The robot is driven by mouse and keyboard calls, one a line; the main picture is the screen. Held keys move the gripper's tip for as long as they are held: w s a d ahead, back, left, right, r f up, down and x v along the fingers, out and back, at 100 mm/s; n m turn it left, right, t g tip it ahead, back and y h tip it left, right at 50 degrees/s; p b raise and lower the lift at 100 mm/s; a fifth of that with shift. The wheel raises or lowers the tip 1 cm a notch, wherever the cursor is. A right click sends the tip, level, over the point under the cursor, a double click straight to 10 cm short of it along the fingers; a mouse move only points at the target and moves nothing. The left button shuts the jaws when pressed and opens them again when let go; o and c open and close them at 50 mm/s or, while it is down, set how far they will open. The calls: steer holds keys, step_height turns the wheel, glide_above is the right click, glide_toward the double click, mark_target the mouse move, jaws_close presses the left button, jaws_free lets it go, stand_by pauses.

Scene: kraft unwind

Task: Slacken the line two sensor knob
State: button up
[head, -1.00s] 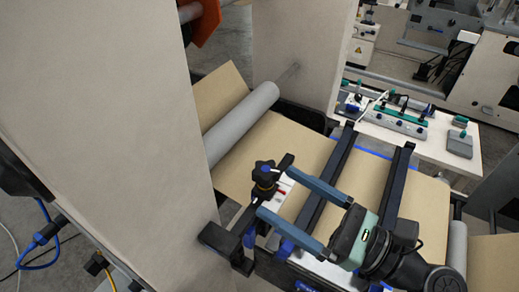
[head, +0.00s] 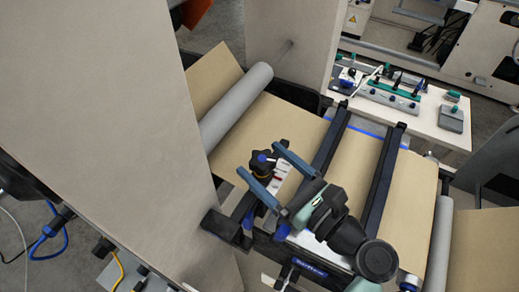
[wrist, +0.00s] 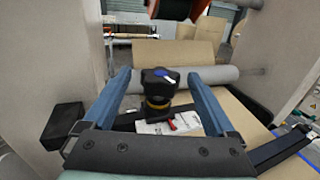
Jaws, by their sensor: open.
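The sensor knob (head: 262,163) is black and lobed, with a blue and white mark on top and a yellowish ring below it. It stands on a bracket at the left end of the dark rails. It also shows in the wrist view (wrist: 158,84), upright between the fingers. My gripper (head: 258,164) has two long blue fingers, spread wide, one on each side of the knob. In the wrist view the fingers (wrist: 157,88) show gaps to the knob on both sides.
A large beige panel (head: 100,90) stands close on the left. A white table (head: 400,110) with tools is at the back right.

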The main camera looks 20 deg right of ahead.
steer(key=shift+x, duration=1.1)
steer(key=c, duration=1.4)
steer(key=shift+o, duration=0.2)
steer(key=shift+r+n+g+y+p, duration=0.15)
steer(key=shift+n+g+y+p, duration=0.2)
steer(key=shift+y+p, duration=0.35)
steer(key=shift+n+g+y, duration=0.35)
steer(key=shift+n+y, duration=0.2)
steer(key=shift+y, duration=0.05)
steer(key=o, duration=1.4)
steer(key=shift+s, duration=0.1)
steer(key=shift+c, duration=0.2)
